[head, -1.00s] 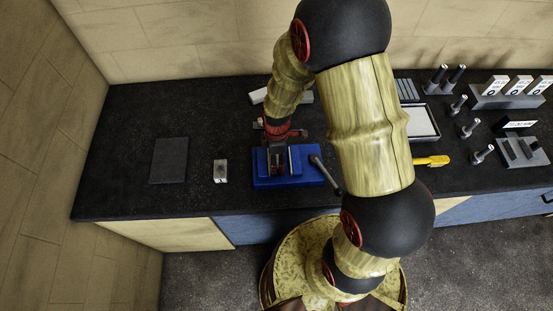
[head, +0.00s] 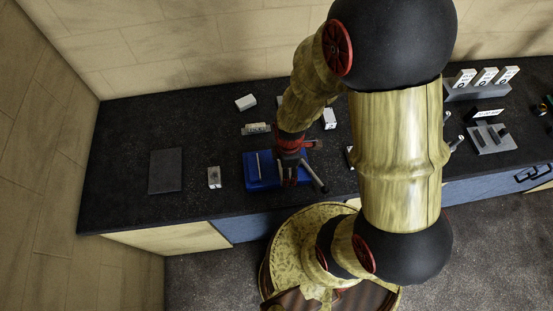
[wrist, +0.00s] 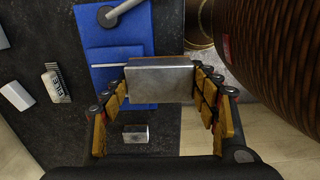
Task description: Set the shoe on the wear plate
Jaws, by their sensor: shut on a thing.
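My gripper (wrist: 160,88) is shut on a grey metal block (wrist: 160,78), which looks like the shoe. In the head view my gripper (head: 288,168) hangs over the right part of the blue jack body (head: 252,183), near its grey lever (head: 314,178). The wrist view shows the block in front of the blue body (wrist: 122,50), hiding part of it; I cannot tell whether they touch. A flat dark square plate (head: 166,171) lies on the bench left of the blue body, possibly the wear plate.
A small pale block (head: 214,177) stands between the dark plate and the blue body. White boxes (head: 246,102) and (head: 329,118) and a grey holder (head: 256,128) are behind. The bench (head: 120,150) is bare at the far left. My arm hides much of the right side.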

